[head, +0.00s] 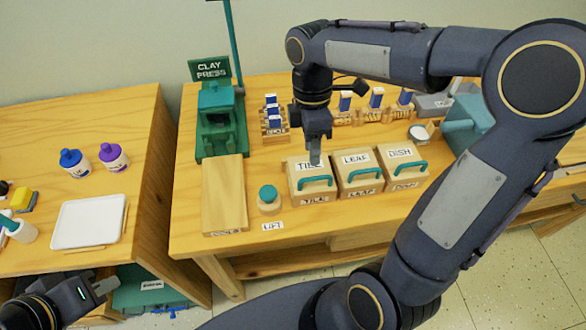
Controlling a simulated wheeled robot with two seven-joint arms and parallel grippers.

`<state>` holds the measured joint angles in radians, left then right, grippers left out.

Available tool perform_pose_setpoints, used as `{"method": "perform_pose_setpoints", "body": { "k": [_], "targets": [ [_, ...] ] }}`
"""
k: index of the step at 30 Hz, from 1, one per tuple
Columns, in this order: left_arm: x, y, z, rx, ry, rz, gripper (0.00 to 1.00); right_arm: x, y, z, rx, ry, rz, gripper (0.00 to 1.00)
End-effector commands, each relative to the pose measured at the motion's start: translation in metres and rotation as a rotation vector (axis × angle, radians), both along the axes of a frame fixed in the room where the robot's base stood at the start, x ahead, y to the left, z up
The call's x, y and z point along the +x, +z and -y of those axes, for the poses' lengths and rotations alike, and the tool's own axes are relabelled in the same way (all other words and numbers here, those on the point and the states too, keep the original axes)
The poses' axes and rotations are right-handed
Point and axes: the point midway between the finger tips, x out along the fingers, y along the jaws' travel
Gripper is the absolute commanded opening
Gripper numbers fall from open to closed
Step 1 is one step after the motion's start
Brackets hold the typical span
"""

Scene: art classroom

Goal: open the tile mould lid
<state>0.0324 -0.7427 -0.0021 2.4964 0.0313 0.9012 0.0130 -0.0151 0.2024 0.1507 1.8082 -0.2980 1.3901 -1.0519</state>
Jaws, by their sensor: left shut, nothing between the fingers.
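The tile mould (314,200) is a wooden box on the long table, the leftmost of three alike. Its pale lid (299,172), marked TILE, is down and has a teal bar handle (317,183) along its front. My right gripper (315,160) points down over the lid's back part, behind the handle, and covers part of the lettering. I cannot tell whether it touches the lid or how wide its fingers are. My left gripper (108,287) is shut and empty at the lower left, low beside the table, far from the mould.
The LEAF mould (357,158) and DISH mould (404,153) stand close on the right. A teal-topped round button (268,195) marked LIFT and the green clay press (219,125) are on the left. Stamp blocks (272,122) stand behind. My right arm hides the table's right part.

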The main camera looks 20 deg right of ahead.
Motion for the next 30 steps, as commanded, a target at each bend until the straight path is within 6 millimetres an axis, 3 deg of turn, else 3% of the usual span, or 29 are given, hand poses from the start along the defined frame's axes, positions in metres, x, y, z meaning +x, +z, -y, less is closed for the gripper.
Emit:
{"method": "perform_pose_setpoints", "body": {
  "k": [6, 12, 23, 30],
  "targets": [
    [0.0, -0.004, 0.0, 0.0, 0.0, 0.0, 0.0, -0.008, -0.037, -0.001, -0.001, -0.003, -0.005, 0.33],
    [0.0, -0.006, 0.0, 0.0, 0.0, 0.0, 0.0, -0.013, -0.06, -0.002, -0.001, -0.005, -0.002, 0.33],
    [0.0, -0.006, 0.0, 0.0, 0.0, 0.0, 0.0, -0.013, -0.066, -0.003, 0.0, -0.005, 0.001, 0.33],
    [0.0, -0.006, 0.0, 0.0, 0.0, 0.0, 0.0, -0.013, -0.066, -0.003, 0.0, -0.005, 0.001, 0.02]
  ]
}}
